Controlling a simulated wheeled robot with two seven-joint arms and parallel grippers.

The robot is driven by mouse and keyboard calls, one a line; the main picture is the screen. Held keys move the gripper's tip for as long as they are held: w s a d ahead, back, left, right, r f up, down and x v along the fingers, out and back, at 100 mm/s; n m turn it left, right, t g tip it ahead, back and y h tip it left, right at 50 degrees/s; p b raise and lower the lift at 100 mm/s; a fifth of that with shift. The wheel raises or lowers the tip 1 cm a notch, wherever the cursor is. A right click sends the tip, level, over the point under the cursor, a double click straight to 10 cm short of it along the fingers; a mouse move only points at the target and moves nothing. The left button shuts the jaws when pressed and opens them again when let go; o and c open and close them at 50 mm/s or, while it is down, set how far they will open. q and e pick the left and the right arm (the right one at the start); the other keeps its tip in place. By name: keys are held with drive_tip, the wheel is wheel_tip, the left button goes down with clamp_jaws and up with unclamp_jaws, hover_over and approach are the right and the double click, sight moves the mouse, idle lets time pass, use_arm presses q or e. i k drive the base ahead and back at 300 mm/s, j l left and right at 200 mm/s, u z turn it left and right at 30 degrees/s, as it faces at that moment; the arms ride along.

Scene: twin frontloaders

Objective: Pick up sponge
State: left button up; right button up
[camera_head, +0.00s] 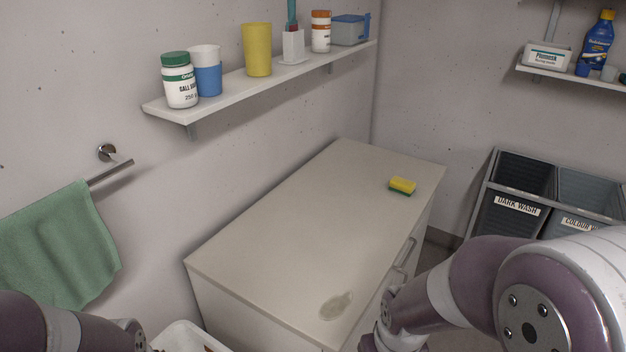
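A small yellow sponge with a green underside (402,186) lies on the beige cabinet top (310,220), near its far right edge. My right arm comes in from the lower right, and its wrist end is by the cabinet's front right side. Its gripper fingers do not show. My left arm shows only at the lower left corner, and its gripper is out of the picture. Neither arm touches the sponge.
A wall shelf (240,92) with bottles and cups hangs above the cabinet's left side. A green towel (58,246) hangs at left. A wet stain (336,306) marks the near cabinet top. Laundry bins (515,208) stand at right.

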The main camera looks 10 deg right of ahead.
sight(398, 185)
drive_tip(key=i+l+u, duration=0.1)
drive_tip(key=l+u, duration=0.3)
drive_tip(key=i+l+u, duration=0.1)
drive_tip(key=l+u, duration=0.15)
drive_tip(key=u, duration=0.2)
drive_tip(key=l+u, duration=0.7)
drive_tip(key=u, duration=0.15)
drive_tip(key=k+l+u, duration=0.1)
drive_tip(key=l+u, duration=0.3)
drive_tip(key=k+l+u, duration=0.1)
drive_tip(key=l, duration=0.35)
drive_tip(key=k+l, duration=0.2)
drive_tip(key=l, duration=0.25)
drive_tip(key=k+l+u, duration=0.15)
drive_tip(key=l, duration=0.3)
drive_tip(key=k+l, duration=0.2)
drive_tip(key=l, duration=0.2)
drive_tip(key=k+l+u, duration=0.15)
drive_tip(key=l, duration=0.25)
drive_tip(key=k+l, duration=0.25)
drive_tip(key=l, duration=0.15)
drive_tip(key=k+l+u, duration=0.15)
drive_tip(key=l, duration=0.25)
drive_tip(key=i+l, duration=0.1)
drive_tip(key=l, duration=0.4)
